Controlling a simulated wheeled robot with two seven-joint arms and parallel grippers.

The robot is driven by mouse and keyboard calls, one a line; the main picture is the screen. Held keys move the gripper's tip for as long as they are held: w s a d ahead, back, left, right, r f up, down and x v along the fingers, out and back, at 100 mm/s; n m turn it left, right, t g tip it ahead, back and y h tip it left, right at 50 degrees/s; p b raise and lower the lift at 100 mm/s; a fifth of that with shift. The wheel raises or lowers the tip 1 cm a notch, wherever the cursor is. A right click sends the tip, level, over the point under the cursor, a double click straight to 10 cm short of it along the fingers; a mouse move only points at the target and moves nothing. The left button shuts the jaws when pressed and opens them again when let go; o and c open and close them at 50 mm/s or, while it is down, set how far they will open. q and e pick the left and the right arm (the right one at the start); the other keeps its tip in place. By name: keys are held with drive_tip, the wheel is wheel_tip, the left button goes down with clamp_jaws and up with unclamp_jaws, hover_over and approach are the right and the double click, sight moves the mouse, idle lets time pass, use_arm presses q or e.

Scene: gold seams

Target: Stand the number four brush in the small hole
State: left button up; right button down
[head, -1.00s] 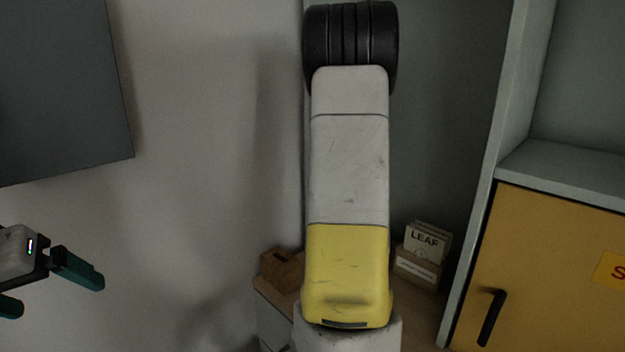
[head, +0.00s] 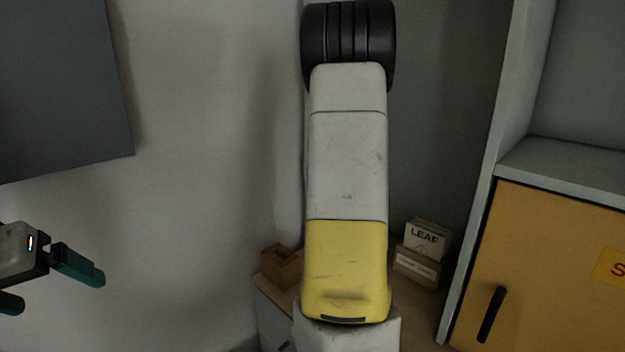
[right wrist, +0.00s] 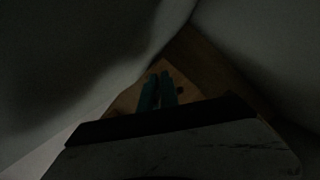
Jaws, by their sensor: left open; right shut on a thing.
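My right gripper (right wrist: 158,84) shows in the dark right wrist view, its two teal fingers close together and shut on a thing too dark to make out. Below the fingertips is a brown wooden surface (right wrist: 188,72) with a small dark spot (right wrist: 180,90) just right of them; I cannot tell whether it is a hole. In the head view a brown wooden block (head: 281,266) stands on the counter, partly behind my right arm. No brush or number can be made out. My left gripper (head: 52,288) is open and empty at the far left.
A yellow cabinet door (head: 550,280) with a black handle is at the right. Pale walls close in on the corner. A grey panel (head: 60,90) hangs upper left.

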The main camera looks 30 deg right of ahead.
drive_tip(key=shift+f, duration=0.25)
drive_tip(key=shift+f, duration=1.7)
drive_tip(key=c, duration=1.5)
unclamp_jaws()
